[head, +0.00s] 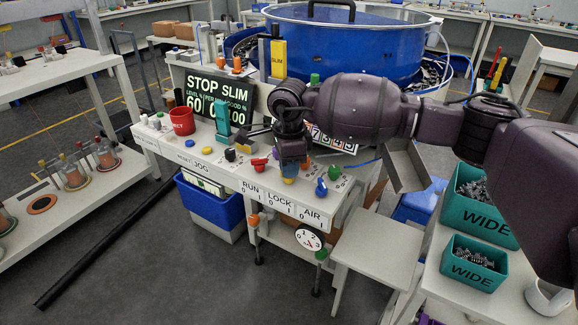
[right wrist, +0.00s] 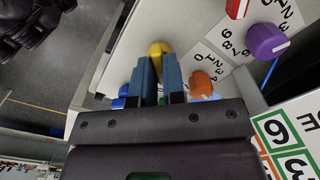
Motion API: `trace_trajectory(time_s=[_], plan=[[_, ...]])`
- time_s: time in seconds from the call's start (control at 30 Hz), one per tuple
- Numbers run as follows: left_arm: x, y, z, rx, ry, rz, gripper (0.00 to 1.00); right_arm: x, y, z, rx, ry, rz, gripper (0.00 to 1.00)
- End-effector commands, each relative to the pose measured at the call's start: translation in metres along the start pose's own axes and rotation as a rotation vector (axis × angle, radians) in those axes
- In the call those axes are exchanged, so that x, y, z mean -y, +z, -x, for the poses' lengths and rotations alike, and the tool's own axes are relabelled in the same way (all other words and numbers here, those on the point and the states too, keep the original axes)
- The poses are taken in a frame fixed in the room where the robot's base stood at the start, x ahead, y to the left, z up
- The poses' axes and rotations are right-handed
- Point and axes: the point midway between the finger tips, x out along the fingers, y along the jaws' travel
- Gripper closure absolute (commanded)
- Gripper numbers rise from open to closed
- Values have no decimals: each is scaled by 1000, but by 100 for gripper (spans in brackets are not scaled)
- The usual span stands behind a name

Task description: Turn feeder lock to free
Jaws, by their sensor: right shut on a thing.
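The panel's front edge carries the labels RUN, LOCK (head: 279,200) and AIR, each with 0 and 1 marks. Behind the LOCK label, a yellow knob (head: 289,181) shows below my right gripper (head: 289,171). In the right wrist view, the yellow knob (right wrist: 158,47) sits at the tips of the blue fingers (right wrist: 159,72), which are shut on it. The fingers hide most of the knob, so I cannot tell which mark it points to. My left gripper is not in view.
A red knob (head: 259,163) stands left of the gripper and a blue knob (head: 321,188) right of it. An orange knob (right wrist: 201,83) and a purple knob (right wrist: 266,41) with numbered dials are close by. The large blue bowl (head: 345,45) stands behind.

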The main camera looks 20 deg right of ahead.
Motion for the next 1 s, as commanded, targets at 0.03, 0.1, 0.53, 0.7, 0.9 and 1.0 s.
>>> trace_trajectory(time_s=[0.03, 0.1, 0.53, 0.7, 0.9, 1.0], plan=[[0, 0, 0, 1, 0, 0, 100, 0, 0, -1, -1, 2, 6, 100], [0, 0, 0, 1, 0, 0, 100, 0, 0, -1, -1, 2, 11, 100], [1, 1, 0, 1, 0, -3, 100, 0, 0, -1, -1, 2, 14, 80], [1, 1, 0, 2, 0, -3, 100, 0, 0, -1, -1, 1, 13, 64], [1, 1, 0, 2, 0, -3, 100, 0, 0, 0, 0, 0, 12, 64], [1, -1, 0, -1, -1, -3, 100, 0, 0, 6, 0, -2, 12, 64]])
